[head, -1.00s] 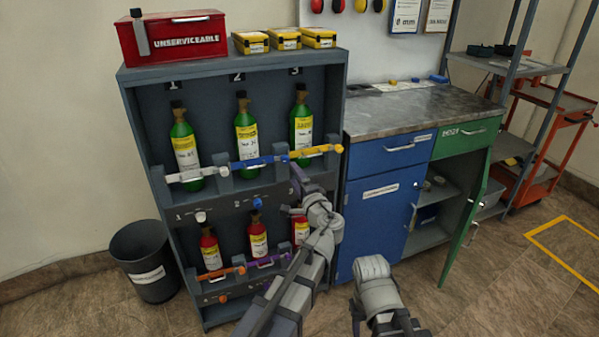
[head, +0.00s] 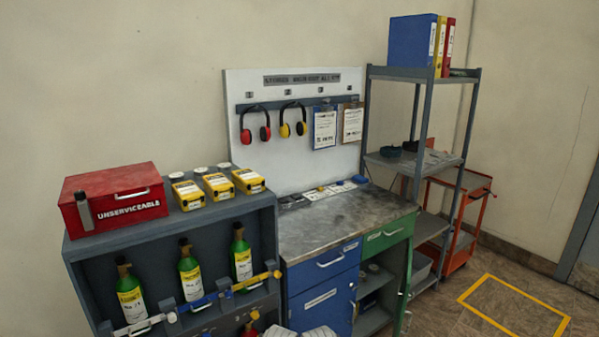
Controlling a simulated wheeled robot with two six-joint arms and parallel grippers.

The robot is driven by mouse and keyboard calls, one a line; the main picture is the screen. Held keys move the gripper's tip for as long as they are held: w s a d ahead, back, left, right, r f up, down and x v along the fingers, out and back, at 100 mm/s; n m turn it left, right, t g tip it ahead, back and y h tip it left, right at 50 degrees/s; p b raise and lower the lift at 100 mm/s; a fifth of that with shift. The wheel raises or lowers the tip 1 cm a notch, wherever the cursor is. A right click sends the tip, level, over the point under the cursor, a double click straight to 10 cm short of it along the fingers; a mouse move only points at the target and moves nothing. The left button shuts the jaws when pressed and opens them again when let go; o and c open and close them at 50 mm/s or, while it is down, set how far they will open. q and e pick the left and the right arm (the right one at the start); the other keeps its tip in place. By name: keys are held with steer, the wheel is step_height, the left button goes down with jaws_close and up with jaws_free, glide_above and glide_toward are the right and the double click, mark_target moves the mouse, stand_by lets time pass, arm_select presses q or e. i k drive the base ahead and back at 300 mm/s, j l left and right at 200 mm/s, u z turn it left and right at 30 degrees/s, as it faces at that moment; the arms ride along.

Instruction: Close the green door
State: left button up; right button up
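The green door (head: 404,290) belongs to the workbench cabinet and stands open. It is seen nearly edge-on, swung out toward me, and its lower part is cut off by the bottom edge. Behind it the cabinet's open shelf space (head: 374,295) shows, below a shut green drawer (head: 388,236). To its left are a shut blue door (head: 325,303) and a blue drawer (head: 323,264). A small piece of my arm shows at the bottom edge, left of the green door. Neither gripper's fingers are in view.
The bottle rack (head: 262,205) stands left of the bench, with a red box (head: 112,200) and yellow cases on top. A grey shelf unit (head: 424,72) and an orange cart (head: 462,240) stand right. Open floor with a yellow outline (head: 513,307) lies at the lower right.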

mark_target(405, 306)
steer(key=i+l, duration=0.2)
steer(key=i, duration=0.2)
steer(key=i+l, duration=0.15)
steer(key=l, duration=0.15)
steer(key=i+l, duration=0.15)
steer(key=l, duration=0.2)
steer(key=i+l, duration=0.15)
steer(key=l, duration=0.15)
steer(key=i+l+u, duration=0.1)
steer(key=l, duration=0.2)
steer(key=k+l, duration=0.1)
steer(key=l, duration=0.3)
steer(key=k+l, duration=0.1)
steer(key=l, duration=0.3)
steer(key=k+l, duration=0.1)
steer(key=l, duration=0.3)
steer(key=k+l, duration=0.1)
steer(key=l, duration=0.3)
steer(key=i+j+z, duration=0.5)
steer(key=j+z, duration=0.2)
